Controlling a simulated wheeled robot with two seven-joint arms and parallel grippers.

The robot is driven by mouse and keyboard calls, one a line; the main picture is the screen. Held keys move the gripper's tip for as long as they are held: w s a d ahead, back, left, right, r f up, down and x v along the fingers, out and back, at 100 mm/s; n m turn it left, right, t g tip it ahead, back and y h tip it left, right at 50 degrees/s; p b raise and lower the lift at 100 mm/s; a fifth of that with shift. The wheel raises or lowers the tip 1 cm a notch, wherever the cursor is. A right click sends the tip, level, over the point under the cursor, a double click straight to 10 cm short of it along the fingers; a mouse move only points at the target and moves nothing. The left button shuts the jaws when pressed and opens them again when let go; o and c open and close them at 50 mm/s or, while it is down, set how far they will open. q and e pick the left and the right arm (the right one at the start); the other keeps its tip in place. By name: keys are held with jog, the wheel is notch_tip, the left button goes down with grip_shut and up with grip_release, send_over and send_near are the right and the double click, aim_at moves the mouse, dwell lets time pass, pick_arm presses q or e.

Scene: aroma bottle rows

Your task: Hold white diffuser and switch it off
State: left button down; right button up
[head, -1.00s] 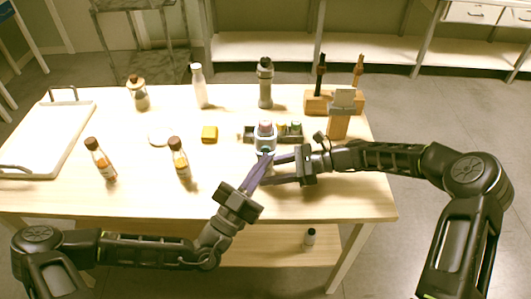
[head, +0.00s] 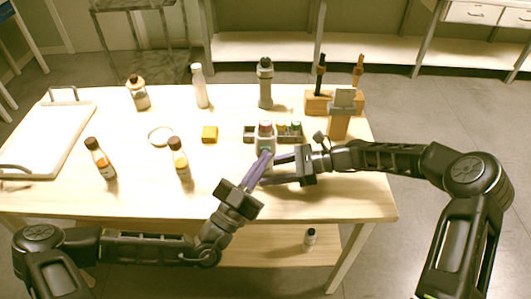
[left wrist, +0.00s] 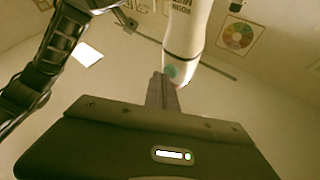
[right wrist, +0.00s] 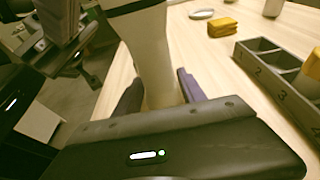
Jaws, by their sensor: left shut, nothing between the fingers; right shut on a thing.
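The white diffuser (head: 265,135) stands upright near the right part of the table, partly hidden by my fingers. My right gripper (head: 272,170) is shut around its lower body; the right wrist view shows the diffuser (right wrist: 150,50) between the two fingers. In the left wrist view the diffuser (left wrist: 188,30) has a teal button-like spot (left wrist: 172,72) near its lower end. My left gripper (head: 264,158) is shut and empty. Its purple fingertips point at the diffuser's front; in the left wrist view they lie right beside the teal spot, contact unclear.
A dark compartment tray (head: 290,132) stands just behind and right of the diffuser. A wooden holder (head: 338,122) is farther right.

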jog(key=shift+f, duration=0.1)
pick_arm(q)
jog(key=shift+s, duration=0.5)
dwell(0.3)
jog(key=s, duration=0.6)
dwell(0.3)
pick_arm(e)
jog(key=o, duration=1)
pick_arm(q)
jog(key=shift+w, duration=0.1)
pick_arm(e)
jog(key=shift+o, duration=0.2)
